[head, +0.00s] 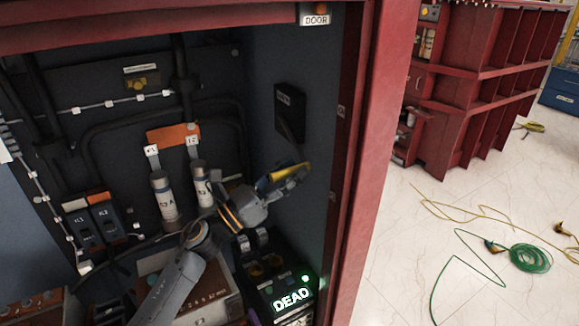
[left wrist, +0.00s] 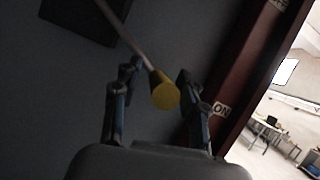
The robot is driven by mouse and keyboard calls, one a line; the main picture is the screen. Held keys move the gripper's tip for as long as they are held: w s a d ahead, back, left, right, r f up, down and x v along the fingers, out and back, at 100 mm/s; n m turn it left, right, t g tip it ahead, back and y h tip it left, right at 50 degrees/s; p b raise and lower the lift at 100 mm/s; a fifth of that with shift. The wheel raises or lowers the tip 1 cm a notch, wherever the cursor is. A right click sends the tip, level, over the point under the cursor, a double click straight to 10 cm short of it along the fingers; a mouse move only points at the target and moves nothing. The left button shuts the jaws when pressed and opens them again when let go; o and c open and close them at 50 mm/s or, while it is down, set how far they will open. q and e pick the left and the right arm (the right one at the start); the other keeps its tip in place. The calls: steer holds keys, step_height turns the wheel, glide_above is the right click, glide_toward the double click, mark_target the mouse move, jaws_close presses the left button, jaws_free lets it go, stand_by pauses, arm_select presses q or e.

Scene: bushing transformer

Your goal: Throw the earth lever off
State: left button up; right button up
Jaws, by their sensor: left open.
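The earth lever is a thin rod on a black plate (head: 290,108) on the cabinet's right inner wall. The lever (head: 290,130) points down and ends in a yellow knob. In the left wrist view the yellow knob (left wrist: 165,95) sits between the two fingers, with gaps showing on both sides. My left gripper (left wrist: 158,98) is open around it. In the head view the gripper (head: 290,172) is at the lever's lower end, with yellow showing at its fingers; the fingers partly hide the knob. My right gripper is in neither view.
The red door frame (head: 358,160) stands close right of the gripper; an ON label (left wrist: 221,109) shows on it. A lit DEAD box (head: 290,299) is below. Two fuse-like cylinders (head: 163,200) stand left. Cables (head: 528,257) lie on the floor outside.

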arm_select(q)
jaws_close()
steer(key=shift+r, duration=0.1)
stand_by(0.3)
